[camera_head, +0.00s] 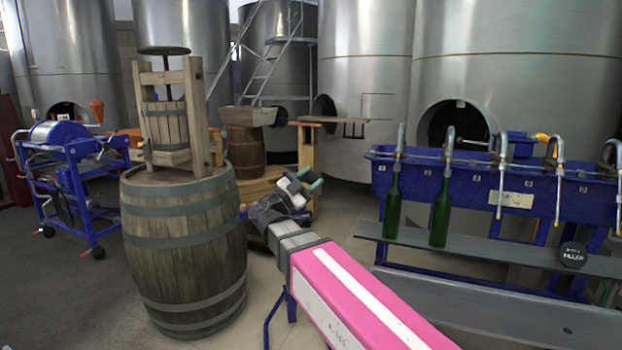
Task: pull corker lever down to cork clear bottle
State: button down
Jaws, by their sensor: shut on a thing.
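My gripper (297,187) is in the middle of the view, at the far end of my pink and white arm. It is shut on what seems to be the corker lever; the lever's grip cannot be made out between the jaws. The corker is mostly hidden behind my arm; blue legs (268,328) that seem to be its stand show on the floor below. I cannot make out the clear bottle; the corker's bottle place is hidden.
An upright barrel (185,255) with a wooden press (170,115) on top stands close left. At right is a blue filler (460,185) with two green bottles (393,208) above a grey shelf (480,255). A blue wheeled machine (75,180) is far left. Steel tanks stand behind.

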jog(key=c, duration=0.6)
grip_release()
jog(key=shift+c, duration=0.2)
jog(key=v, duration=1)
jog(key=shift+s+a+f, duration=0.15)
jog(key=shift+a, duration=0.15)
